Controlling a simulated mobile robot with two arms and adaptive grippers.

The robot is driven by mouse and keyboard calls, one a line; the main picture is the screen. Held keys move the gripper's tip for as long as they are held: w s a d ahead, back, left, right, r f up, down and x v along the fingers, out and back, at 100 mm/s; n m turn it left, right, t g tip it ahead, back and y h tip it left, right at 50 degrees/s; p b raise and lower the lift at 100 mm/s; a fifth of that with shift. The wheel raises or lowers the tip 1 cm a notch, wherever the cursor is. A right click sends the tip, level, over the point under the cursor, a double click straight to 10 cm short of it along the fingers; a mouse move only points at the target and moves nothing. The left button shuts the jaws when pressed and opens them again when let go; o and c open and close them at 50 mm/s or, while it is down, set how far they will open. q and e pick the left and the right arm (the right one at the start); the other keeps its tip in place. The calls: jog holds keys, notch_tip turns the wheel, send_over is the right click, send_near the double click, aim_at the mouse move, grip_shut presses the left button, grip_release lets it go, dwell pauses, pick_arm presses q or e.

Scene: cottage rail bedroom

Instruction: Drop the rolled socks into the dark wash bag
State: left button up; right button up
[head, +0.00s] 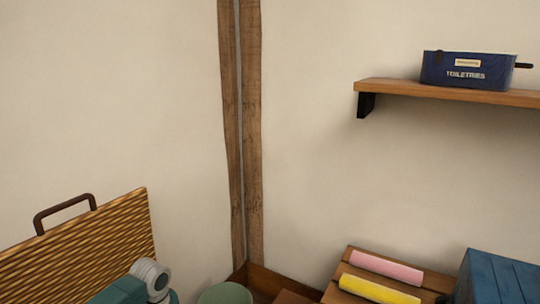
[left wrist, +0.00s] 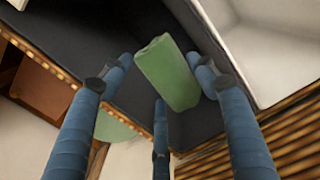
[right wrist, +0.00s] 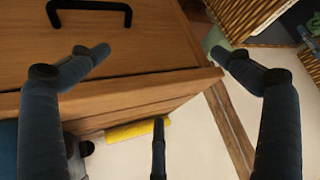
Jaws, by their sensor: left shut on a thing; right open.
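A dark blue bag lettered TOILETRIES (head: 466,70) stands upright on the wall shelf at the upper right of the head view. My left gripper (left wrist: 160,68) is shut on a green roll (left wrist: 167,73), possibly the rolled socks, seen against the dark lining of a wicker case (left wrist: 120,45). The wicker case also shows at the lower left of the head view (head: 85,245). My right gripper (right wrist: 160,75) is open and empty, in front of a wooden drawer front (right wrist: 150,45). Neither gripper's fingers show in the head view.
The wooden shelf (head: 440,92) juts from the wall. Pink (head: 387,267) and yellow (head: 378,288) rolls lie on wooden slats. A blue planked box (head: 500,278) is at the lower right. A round green thing (head: 225,293) is low in the corner. The drawer has a black handle (right wrist: 90,6).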

pick_arm(q)
jog(key=shift+f+b, duration=0.45)
jog(key=shift+f, duration=0.1)
pick_arm(e)
jog(key=w+a+r+t+y, duration=0.1)
jog(key=w+r+t, duration=0.2)
jog(key=w, duration=0.1)
jog(key=shift+w+a+r, duration=0.3)
jog(key=shift+w+a, duration=0.05)
pick_arm(q)
jog(key=o, duration=1.2)
notch_tip(320, 180, up, 12)
jog(key=shift+r, duration=0.1)
pick_arm(e)
jog(key=shift+s, duration=0.1)
